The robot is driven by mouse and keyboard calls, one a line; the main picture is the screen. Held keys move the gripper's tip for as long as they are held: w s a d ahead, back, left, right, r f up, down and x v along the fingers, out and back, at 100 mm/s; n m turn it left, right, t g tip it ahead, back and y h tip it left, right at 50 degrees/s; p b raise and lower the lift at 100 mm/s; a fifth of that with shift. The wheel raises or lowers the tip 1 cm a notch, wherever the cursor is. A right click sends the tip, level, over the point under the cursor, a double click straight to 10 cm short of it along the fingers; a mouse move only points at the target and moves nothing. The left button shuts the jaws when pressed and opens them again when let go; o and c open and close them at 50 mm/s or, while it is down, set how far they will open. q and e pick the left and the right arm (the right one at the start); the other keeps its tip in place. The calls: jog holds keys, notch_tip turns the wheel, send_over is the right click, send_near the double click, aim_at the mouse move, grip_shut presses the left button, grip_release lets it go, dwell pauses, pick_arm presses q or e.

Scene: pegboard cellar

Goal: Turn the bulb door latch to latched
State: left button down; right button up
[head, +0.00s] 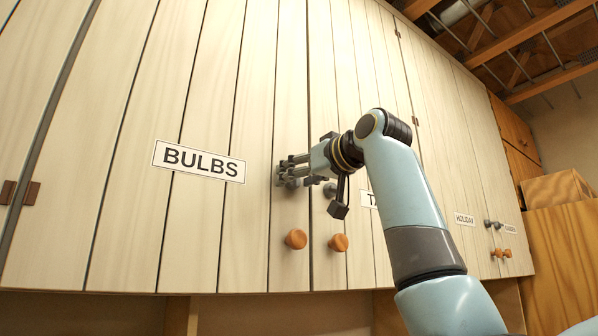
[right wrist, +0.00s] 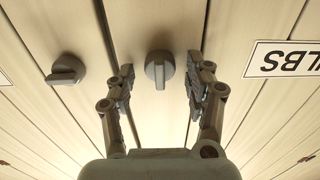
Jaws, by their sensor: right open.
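The bulb door (head: 215,225) is a pale wooden plank door with a BULBS label (head: 199,160). Its grey latch (right wrist: 159,69) is a round knob with a raised bar that runs along the planks. In the right wrist view it sits between the fingers of my right gripper (right wrist: 161,80), which is open with a gap on each side of the latch. In the head view my right gripper (head: 291,171) is at the door's right edge and largely hides this latch. My left gripper is in neither view.
A neighbouring door has a similar grey latch (right wrist: 66,70), its bar turned across the planks. Orange round knobs (head: 296,239) (head: 339,242) stick out below the gripper. More labelled doors, such as HOLIDAY (head: 465,219), run off to the right.

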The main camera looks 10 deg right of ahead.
grip_shut()
dwell(0.3)
jog(key=n+b, duration=0.2)
jog(key=n, duration=0.2)
jog(key=n+b, duration=0.2)
jog(key=n, duration=0.3)
jog(key=n+b, duration=0.2)
jog(key=n, duration=0.2)
jog(key=shift+a+f+n, duration=0.15)
jog(key=shift+f+n, duration=0.1)
jog(key=shift+n, duration=0.15)
jog(key=shift+n+b, duration=0.9)
jog(key=shift+n, duration=1.2)
